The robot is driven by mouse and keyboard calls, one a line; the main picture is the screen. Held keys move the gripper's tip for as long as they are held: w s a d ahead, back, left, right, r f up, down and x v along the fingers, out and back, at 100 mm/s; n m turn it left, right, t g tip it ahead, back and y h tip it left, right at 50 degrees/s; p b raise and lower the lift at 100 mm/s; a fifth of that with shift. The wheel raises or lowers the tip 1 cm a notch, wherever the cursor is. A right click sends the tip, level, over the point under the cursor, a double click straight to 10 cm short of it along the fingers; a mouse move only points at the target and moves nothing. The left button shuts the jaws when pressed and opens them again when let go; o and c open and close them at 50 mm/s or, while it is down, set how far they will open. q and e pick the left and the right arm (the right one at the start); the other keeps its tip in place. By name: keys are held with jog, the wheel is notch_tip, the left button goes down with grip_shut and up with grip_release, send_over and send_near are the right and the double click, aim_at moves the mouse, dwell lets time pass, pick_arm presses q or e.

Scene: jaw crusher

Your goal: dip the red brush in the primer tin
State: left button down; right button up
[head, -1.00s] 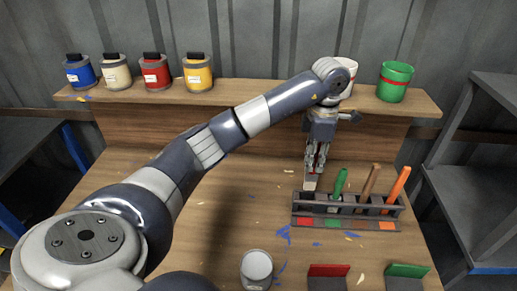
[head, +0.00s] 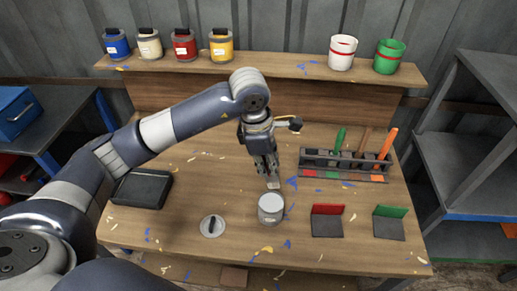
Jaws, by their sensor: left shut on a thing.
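My left gripper (head: 268,170) is shut on a brush (head: 273,184), taken to be the red brush. Only its pale lower end shows below the fingers; the handle is hidden, so I cannot see its colour. The brush points down, just behind and above the primer tin (head: 271,215), a grey tin with a pale top on the bench. In this view the brush end appears apart from the tin. The brush rack (head: 345,174) holds green, brown and orange handles, and its place by the red label is empty. My right gripper is not in view.
A round lid with a dark knob (head: 212,227) lies left of the tin. Red (head: 327,222) and green (head: 390,222) holders stand to the right. A black tray (head: 142,189) is at left. Paint pots and two cups (head: 343,53) stand on the back shelf.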

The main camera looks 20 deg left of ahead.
pick_arm(q)
jog(key=shift+s, duration=0.3)
jog(key=shift+s+a+f, duration=0.1)
jog(key=shift+f, duration=0.1)
jog(key=shift+f+b, duration=0.35)
jog(key=shift+f, duration=0.2)
notch_tip(320, 180, down, 7)
jog(key=b, duration=0.5)
jog(key=shift+b, duration=0.3)
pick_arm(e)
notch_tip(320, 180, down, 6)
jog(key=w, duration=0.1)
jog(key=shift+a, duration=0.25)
pick_arm(q)
jog(key=shift+r, duration=0.1)
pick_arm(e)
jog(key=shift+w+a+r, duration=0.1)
